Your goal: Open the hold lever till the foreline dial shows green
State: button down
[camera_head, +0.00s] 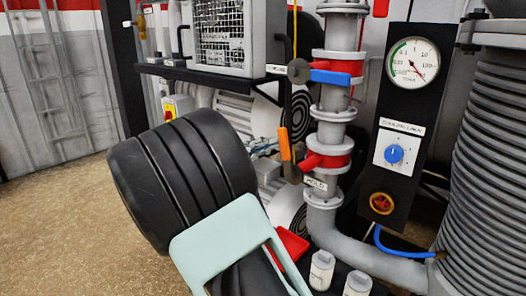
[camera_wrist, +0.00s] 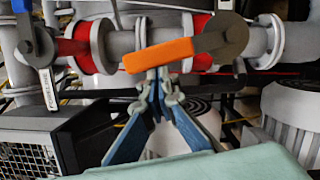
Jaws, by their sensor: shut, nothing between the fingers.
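The hold lever has an orange handle (camera_head: 284,144) standing roughly upright along the vertical pipe, beside the HOLD label (camera_head: 317,183). In the wrist view the orange handle (camera_wrist: 158,55) runs along the pipe from a grey pivot disc. My gripper (camera_wrist: 160,82) is shut and empty, its tips at the handle's lower edge; I cannot tell whether they touch it.
A blue-handled lever (camera_head: 330,77) sits higher on the same pipe. A black panel carries a blue knob (camera_head: 394,154) and a red round control (camera_head: 382,203). A ribbed grey column (camera_head: 495,170) stands at right. A mesh-fronted box (camera_head: 222,35) sits on a shelf above.

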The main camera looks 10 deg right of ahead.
jog(key=shift+s+d+r+m+y+b, duration=0.15)
jog(key=shift+s+d+r+m+b, duration=0.15)
jog(key=shift+s+m, duration=0.35)
jog(key=shift+s+d+r+m+y+b, duration=0.2)
jog(key=shift+s+d+m+b, duration=0.15)
jog(key=shift+m, duration=0.5)
jog(key=shift+d, duration=0.1)
jog(key=shift+w, duration=0.15)
